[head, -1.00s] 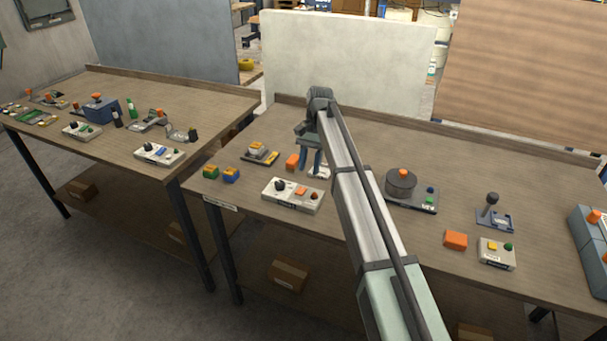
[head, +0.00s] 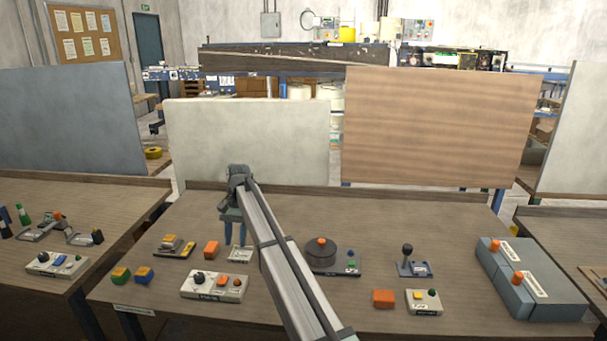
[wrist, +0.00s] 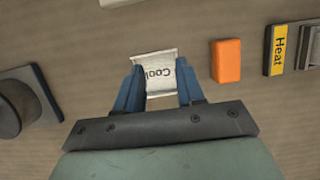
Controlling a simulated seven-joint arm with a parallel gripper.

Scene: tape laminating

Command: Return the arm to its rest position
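My gripper (head: 235,240) hangs fingers-down over the back left part of the middle table. In the wrist view its two blue fingers (wrist: 159,88) stand apart. A small white piece marked "Cool" (wrist: 158,72) shows between them, and it also shows just below the fingers in the head view (head: 240,254). The fingers look open around it, and I cannot tell whether they touch it. The arm reaches up from the bottom of the head view, with its lower part out of frame.
An orange block (head: 211,250) and a "Heat" device (head: 173,246) lie left of the gripper. A white control box (head: 214,286) sits in front. A pale upright panel (head: 248,140) rises behind the table.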

